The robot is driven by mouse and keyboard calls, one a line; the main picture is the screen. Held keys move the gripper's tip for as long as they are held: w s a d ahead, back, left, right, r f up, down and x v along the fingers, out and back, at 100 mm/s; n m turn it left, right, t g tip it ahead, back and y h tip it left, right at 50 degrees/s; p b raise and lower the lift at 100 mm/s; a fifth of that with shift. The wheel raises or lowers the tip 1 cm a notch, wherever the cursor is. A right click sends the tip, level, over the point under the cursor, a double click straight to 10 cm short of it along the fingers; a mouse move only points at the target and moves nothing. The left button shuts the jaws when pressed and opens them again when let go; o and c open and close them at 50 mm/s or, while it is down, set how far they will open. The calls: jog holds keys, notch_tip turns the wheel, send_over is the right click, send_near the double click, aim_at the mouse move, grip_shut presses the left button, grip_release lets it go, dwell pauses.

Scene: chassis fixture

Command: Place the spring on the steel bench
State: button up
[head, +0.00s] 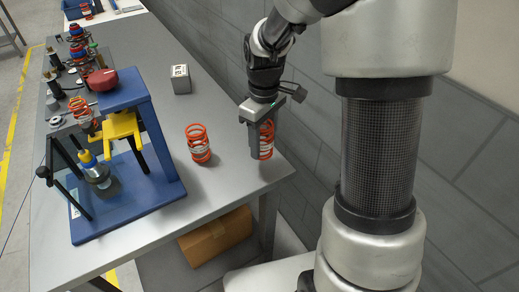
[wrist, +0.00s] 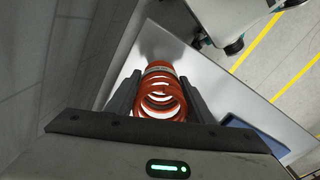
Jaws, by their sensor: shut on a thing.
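An orange coil spring (head: 266,140) is between the fingers of my gripper (head: 261,143), which is shut on it. In the wrist view the same spring (wrist: 160,92) sits upright between the two dark fingers of my gripper (wrist: 158,100). It is at the near right corner of the steel bench (head: 225,202); I cannot tell whether its lower end touches the top. A second orange spring (head: 198,143) stands upright on the bench, to the left of my gripper and apart from it.
A blue press fixture (head: 125,205) with a yellow part and red knob stands on the left of the bench. A small grey box (head: 180,79) stands behind the second spring. Several shock absorber parts line the far left. A cardboard box (head: 216,236) is under the bench.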

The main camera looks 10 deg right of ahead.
jog(key=shift+f, duration=2.05)
jog(key=shift+b, duration=0.3)
jog(key=shift+f, duration=0.25)
jog(key=o, duration=1.4)
jog(key=shift+r, duration=0.15)
